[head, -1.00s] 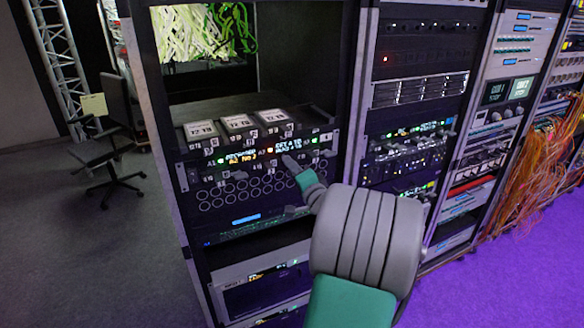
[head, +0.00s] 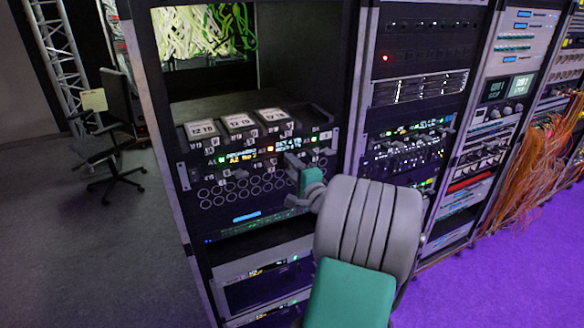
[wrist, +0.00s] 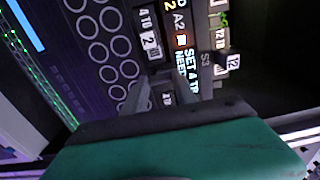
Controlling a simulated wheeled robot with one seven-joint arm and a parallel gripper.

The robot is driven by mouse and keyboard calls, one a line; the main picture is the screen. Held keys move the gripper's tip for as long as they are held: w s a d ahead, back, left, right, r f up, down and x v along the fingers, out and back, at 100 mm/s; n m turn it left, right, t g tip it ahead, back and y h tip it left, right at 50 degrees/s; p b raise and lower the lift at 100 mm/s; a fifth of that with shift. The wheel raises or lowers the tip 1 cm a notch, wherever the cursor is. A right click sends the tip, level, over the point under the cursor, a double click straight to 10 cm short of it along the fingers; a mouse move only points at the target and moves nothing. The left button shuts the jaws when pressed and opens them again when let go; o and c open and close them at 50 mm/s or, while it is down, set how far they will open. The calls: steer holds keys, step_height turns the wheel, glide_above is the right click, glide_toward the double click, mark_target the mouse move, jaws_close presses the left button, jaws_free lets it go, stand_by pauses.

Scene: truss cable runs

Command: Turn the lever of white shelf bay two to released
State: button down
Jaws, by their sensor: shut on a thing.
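A dark rack unit (head: 225,183) in the left rack carries a lit text strip with labels such as A1 and A2, and white tags above and below it. My gripper (head: 289,181) is at the right part of this unit, close against its front. In the wrist view my gripper (wrist: 170,85) has its grey fingers against the panel, beside a display (wrist: 188,68) with an amber light. The gripper is shut on a small part there, apparently a lever, mostly hidden by the fingers. I cannot read which bay it belongs to.
Round holes (head: 240,188) line the panel below. More racks are at the right, with orange cables (head: 540,165) hanging down. An office chair (head: 110,150) stands on open floor at the left.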

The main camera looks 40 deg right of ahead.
steer(key=c, duration=1)
jaws_free()
steer(key=b+v, duration=0.2)
steer(key=v, duration=0.5)
steer(key=shift+s, duration=0.4)
steer(key=shift+a, duration=0.15)
